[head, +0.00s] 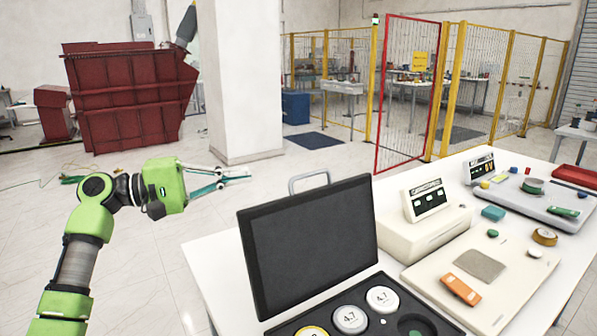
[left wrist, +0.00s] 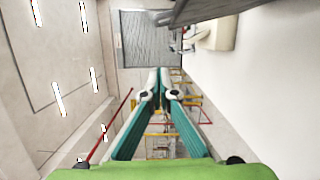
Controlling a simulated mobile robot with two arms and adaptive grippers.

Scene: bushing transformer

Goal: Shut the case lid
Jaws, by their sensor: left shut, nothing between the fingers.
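The black case lid (head: 310,245) stands open and raised at the left side of the white table in the head view. A grey handle (head: 309,181) sits on its top edge. The case base (head: 384,321) lies in front of the lid, with round labelled pieces in dark foam, cut off by the bottom edge. My left gripper (head: 250,173) is to the left of the lid, apart from it, with its teal fingers pointing right. In the left wrist view the fingers (left wrist: 161,82) are shut at the tips and hold nothing. My right gripper is out of view.
A beige instrument (head: 422,222) and a beige panel with an orange piece (head: 461,289) stand right of the case. A grey tray-like unit (head: 540,200) with small parts is farther right. The white table (head: 215,262) is bare left of the lid.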

